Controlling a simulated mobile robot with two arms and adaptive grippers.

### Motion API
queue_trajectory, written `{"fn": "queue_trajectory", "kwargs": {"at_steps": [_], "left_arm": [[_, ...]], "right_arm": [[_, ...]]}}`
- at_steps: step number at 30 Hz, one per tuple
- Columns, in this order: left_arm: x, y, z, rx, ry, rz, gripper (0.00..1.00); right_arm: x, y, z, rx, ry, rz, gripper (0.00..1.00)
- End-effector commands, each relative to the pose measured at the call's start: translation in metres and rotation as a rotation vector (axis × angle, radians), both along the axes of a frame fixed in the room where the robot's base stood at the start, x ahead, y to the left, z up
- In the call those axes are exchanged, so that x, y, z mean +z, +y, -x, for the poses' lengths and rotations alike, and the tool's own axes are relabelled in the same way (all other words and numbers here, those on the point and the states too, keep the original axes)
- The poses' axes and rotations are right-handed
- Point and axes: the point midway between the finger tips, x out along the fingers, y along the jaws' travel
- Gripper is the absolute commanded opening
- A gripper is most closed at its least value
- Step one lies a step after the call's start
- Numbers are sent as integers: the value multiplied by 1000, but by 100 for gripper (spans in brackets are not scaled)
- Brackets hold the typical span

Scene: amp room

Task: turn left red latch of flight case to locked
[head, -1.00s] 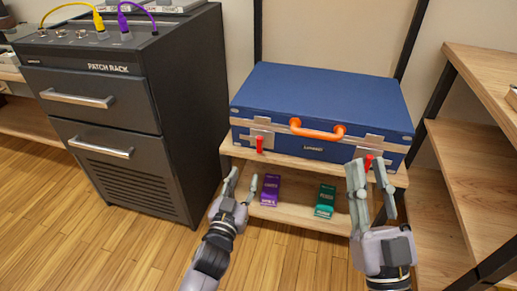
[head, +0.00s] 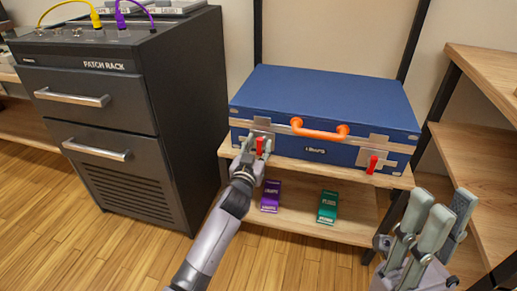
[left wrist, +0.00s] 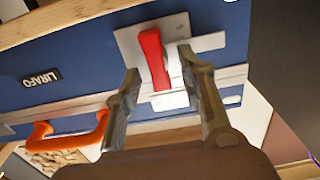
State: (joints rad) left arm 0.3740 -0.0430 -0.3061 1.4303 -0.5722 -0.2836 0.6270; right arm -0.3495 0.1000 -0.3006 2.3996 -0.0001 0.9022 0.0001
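The blue flight case (head: 325,100) lies on a wooden shelf with its orange handle (head: 320,132) facing me. The left red latch (head: 260,144) sits on a metal plate at the case's front left. In the left wrist view, the red latch (left wrist: 154,58) stands between the two fingers of my left gripper (left wrist: 165,88), which are spread apart. I cannot tell whether either finger touches it. My left gripper (head: 253,150) also shows at the latch in the head view. The right red latch (head: 372,164) hangs at the front right. My right gripper (head: 435,225) is open and empty at lower right.
A purple box (head: 270,196) and a green box (head: 327,204) stand on the lower shelf. The dark patch rack (head: 105,110) stands to the left. A wooden shelf unit (head: 475,130) stands on the right, close to my right gripper.

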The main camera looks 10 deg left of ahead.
Motion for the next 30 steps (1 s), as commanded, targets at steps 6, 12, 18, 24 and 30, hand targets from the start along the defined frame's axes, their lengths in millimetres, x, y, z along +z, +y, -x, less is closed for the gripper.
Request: {"fn": "queue_trajectory", "kwargs": {"at_steps": [6,12,18,24,30], "left_arm": [[0,-1,-3,0,0,0,37],[0,0,-3,0,0,0,30],[0,0,-3,0,0,0,17],[0,-1,-3,0,0,0,3],[0,-1,-2,-1,0,0,0]], "right_arm": [[-1,0,0,0,1,0,25],[-1,0,0,0,2,1,25],[-1,0,0,0,2,1,25],[-1,0,0,0,3,1,25],[-1,0,0,0,3,1,25]]}}
